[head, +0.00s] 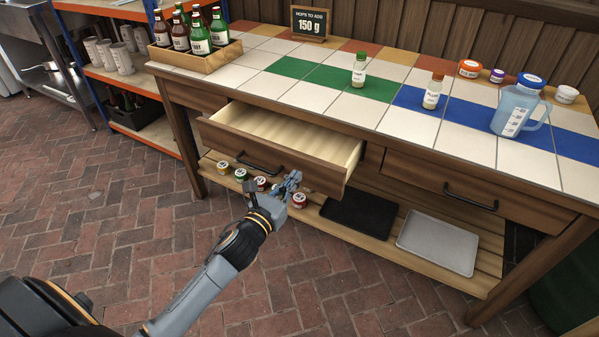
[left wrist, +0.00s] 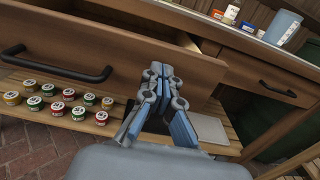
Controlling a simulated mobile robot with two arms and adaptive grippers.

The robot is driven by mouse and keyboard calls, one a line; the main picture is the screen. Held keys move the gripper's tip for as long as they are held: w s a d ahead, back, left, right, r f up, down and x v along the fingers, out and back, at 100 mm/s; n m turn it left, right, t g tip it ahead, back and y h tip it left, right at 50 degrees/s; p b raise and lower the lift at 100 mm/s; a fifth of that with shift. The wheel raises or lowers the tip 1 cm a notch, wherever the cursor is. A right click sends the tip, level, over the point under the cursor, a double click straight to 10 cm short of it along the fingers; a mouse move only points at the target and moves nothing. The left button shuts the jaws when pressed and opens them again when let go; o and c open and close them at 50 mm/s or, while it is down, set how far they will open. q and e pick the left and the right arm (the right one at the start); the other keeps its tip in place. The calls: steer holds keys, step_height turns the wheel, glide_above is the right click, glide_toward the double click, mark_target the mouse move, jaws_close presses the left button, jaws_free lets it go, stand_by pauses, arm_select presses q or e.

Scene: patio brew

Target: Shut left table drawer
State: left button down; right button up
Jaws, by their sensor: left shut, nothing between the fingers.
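The left table drawer (head: 272,150) is pulled well out of the wooden table, and its empty inside shows in the head view. Its front with a black bar handle (head: 259,163) faces me. My left gripper (head: 292,178) is shut and empty, in front of the right part of the drawer front. In the left wrist view the gripper (left wrist: 161,72) points at the drawer front (left wrist: 120,60), right of the handle (left wrist: 58,66). I cannot tell whether the fingertips touch the wood. My right gripper is not in view.
Several small jars (head: 240,174), a black tray (head: 358,217) and a grey tray (head: 438,243) lie on the shelf below. The right drawer (head: 455,188) is shut. Bottles in a crate (head: 195,56) and a measuring jug (head: 517,107) stand on the tiled top. The brick floor in front is clear.

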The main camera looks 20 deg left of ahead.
mark_target(305, 165)
arm_select(q)
steer(key=shift+w, duration=1.2)
steer(key=shift+w+d, duration=0.15)
steer(key=shift+w, duration=0.35)
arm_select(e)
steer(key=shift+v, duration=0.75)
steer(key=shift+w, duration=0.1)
arm_select(q)
steer(key=shift+w, duration=0.3)
steer(key=w, duration=0.2)
steer(key=w+b, duration=0.1)
steer(key=w, duration=0.5)
steer(key=shift+w+d+b, duration=0.1)
steer(key=shift+d+b, duration=0.2)
steer(key=shift+b, duration=0.05)
steer(key=w, duration=0.1)
steer(key=w+b, duration=0.1)
steer(key=w, duration=0.3)
steer(key=shift+w+d+b, duration=0.2)
steer(key=shift+d+b, duration=0.05)
steer(key=shift+b, duration=0.1)
steer(key=shift+w, duration=0.7)
steer(key=shift+r, duration=0.3)
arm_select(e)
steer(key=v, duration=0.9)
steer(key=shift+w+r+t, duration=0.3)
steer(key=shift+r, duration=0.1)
